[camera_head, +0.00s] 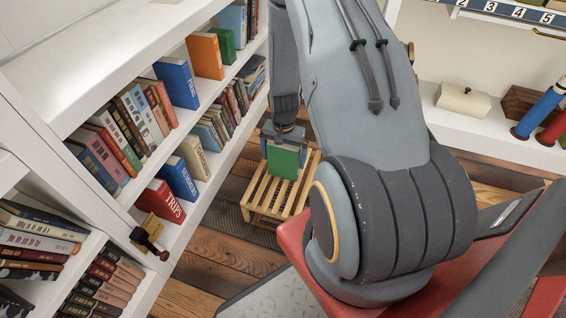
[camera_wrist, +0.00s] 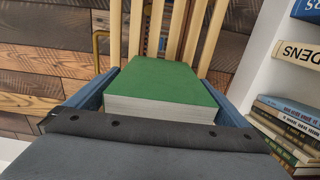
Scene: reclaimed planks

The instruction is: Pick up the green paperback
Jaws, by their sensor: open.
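The green paperback (camera_head: 283,161) is at the slatted wooden stool (camera_head: 262,194), with a green face toward the head camera. In the wrist view the paperback (camera_wrist: 160,80) shows its green cover and pale page edges, with the stool's slats (camera_wrist: 115,35) beyond it. My gripper (camera_head: 284,148) is open around the book, pointing down at the stool. In the wrist view one blue finger of my gripper (camera_wrist: 160,98) is at each side of the book, very close to it. I cannot tell whether the fingers touch it.
A white bookcase (camera_head: 215,190) full of books stands close at the left. Another green book (camera_head: 222,46) is on its upper shelf. A white ledge (camera_head: 480,120) at the right holds a cream box (camera_head: 462,101) and coloured cylinders. Plank floor (camera_head: 215,245) is clear before the stool.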

